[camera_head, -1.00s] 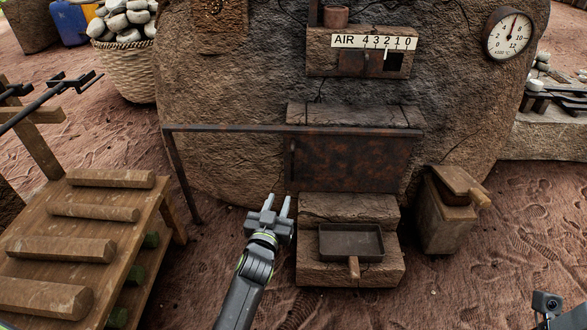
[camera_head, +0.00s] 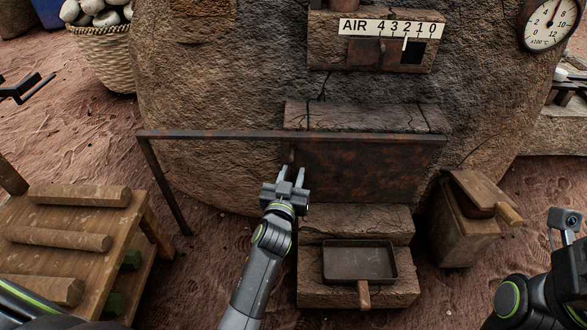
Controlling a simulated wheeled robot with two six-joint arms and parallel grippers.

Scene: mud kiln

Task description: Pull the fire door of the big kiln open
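The fire door (camera_head: 365,172) is a rusty dark metal plate low in the front of the big kiln (camera_head: 225,90). It hangs below a rusty horizontal rail (camera_head: 220,134) that runs out to the left, and it covers the opening. A small handle (camera_head: 291,157) shows at the door's left edge. My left gripper (camera_head: 291,172) is at that left edge, its two fingers apart and pointing up at the handle. Whether the fingers touch the handle I cannot tell. My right gripper (camera_head: 565,222) is at the far right, away from the door; its fingers are not clear.
A metal pan (camera_head: 358,262) with a wooden handle sits on the stone steps below the door. A wooden bin (camera_head: 462,228) with a lid stands to the right. A wooden rack (camera_head: 75,218) with logs stands left, near the rail's post (camera_head: 165,188).

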